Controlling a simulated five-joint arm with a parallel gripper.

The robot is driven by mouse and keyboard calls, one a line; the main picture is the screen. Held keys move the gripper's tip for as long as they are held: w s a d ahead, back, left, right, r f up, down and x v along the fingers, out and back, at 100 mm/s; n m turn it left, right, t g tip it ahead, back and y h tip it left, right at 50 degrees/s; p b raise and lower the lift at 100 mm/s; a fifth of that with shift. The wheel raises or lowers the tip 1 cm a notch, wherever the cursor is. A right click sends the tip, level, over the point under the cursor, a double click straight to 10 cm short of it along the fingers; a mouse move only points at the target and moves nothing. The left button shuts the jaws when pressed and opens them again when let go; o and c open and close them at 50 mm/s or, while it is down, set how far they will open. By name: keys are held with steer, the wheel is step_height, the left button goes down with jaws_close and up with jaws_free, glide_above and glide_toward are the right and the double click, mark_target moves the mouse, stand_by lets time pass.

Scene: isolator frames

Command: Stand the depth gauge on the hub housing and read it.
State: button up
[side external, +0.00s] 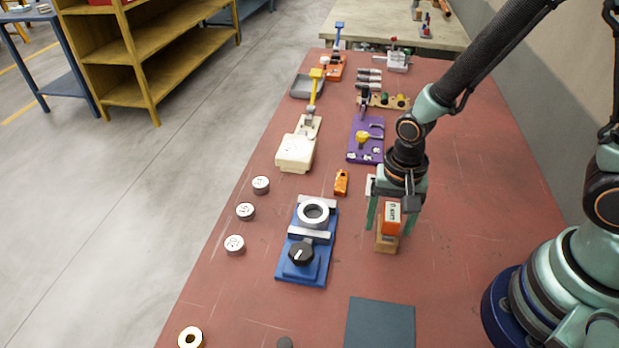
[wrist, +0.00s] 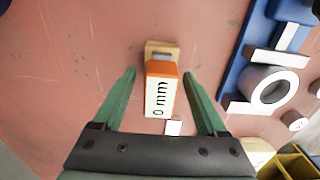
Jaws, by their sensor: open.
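The depth gauge (side external: 392,217) is an orange block with a white face. It stands upright on a tan block (side external: 387,243) in the side view. In the wrist view the gauge (wrist: 161,96) reads "0 mm". My gripper (side external: 389,229) is over it, open, with one green finger on each side. In the wrist view gaps show between the fingers of my gripper (wrist: 159,74) and the gauge. What I take for the hub housing is a pale ring (side external: 313,213) between grey jaws on a blue fixture (side external: 290,272) with a black knob; this ring (wrist: 268,88) also shows in the wrist view.
Several metal discs (side external: 245,211) sit left of the fixture. A small orange part (side external: 341,182) lies behind it, with a cream device (side external: 296,152) and a purple board (side external: 365,140) farther back.

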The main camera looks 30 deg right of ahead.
mark_target(391, 211)
steer(key=shift+f, duration=0.3)
jaws_close()
steer(key=shift+r, duration=0.1)
step_height(391, 211, up, 20)
steer(key=f, duration=0.1)
steer(key=w+a+f+n, duration=0.6)
steer(key=w+a+f, duration=0.1)
steer(key=w+a, duration=0.3)
steer(key=shift+a+f, duration=0.2)
steer(key=shift+f, duration=0.2)
